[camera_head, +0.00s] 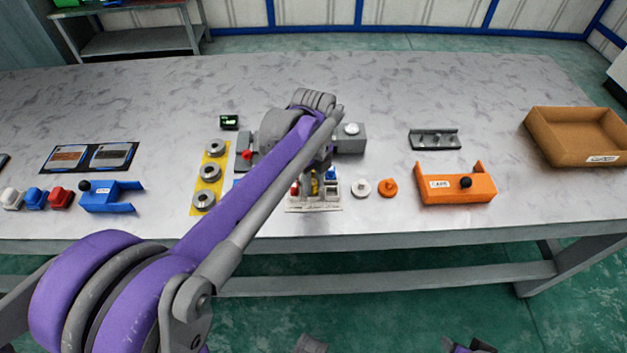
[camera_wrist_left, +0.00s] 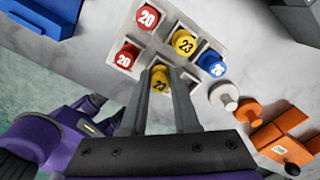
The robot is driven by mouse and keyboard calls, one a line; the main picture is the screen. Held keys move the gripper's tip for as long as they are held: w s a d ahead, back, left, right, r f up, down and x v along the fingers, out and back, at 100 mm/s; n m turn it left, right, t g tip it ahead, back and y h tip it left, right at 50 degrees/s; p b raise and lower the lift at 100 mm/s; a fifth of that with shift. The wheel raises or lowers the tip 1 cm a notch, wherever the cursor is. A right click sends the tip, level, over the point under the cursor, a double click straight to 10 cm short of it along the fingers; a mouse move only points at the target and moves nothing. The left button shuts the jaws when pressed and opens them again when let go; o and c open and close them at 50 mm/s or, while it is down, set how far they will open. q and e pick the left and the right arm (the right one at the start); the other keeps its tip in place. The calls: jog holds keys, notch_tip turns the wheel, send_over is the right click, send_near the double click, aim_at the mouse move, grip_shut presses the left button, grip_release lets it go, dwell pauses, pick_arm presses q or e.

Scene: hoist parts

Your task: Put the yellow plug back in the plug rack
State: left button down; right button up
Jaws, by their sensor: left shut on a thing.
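My left gripper (camera_wrist_left: 160,92) is shut on a yellow plug marked 23 (camera_wrist_left: 160,76). In the left wrist view the plug is at the near row of the pale plug rack (camera_wrist_left: 167,14), beside a red plug marked 20 (camera_wrist_left: 126,57). I cannot tell whether it is seated or just above its slot. The far row holds another red plug (camera_wrist_left: 147,17), another yellow plug (camera_wrist_left: 184,42) and a blue plug (camera_wrist_left: 211,64). My finger partly hides the near row's right end. In the head view the rack (camera_head: 314,208) is partly behind my left arm.
A white cap (camera_head: 361,187) and an orange cap (camera_head: 387,187) lie right of the rack, then an orange holder (camera_head: 455,186). A yellow strip with metal rings (camera_head: 197,207) is to the left. A brown tray (camera_head: 580,125) stands far right. The table's front edge is close.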

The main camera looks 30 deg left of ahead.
pick_arm(q)
jog(key=shift+f, duration=0.45)
dwell(0.3)
jog(key=c, duration=0.6)
grip_release()
jog(key=shift+r, duration=0.1)
jog(key=shift+r+p, duration=2.7)
jog(key=shift+r, duration=0.8)
jog(key=s+d+n+t+p, duration=0.1)
jog(key=s+d+n, duration=0.1)
jog(key=s+n, duration=0.3)
jog(key=s+d+n+t+p, duration=0.2)
jog(key=s+n, duration=0.3)
jog(key=n, duration=0.4)
jog(key=s+d+n+t+p, duration=0.2)
jog(key=s+n, duration=0.3)
jog(key=n, duration=0.3)
jog(key=shift+s+d+r, duration=0.1)
jog(key=shift+s+d, duration=0.15)
jog(key=shift+d, duration=0.15)
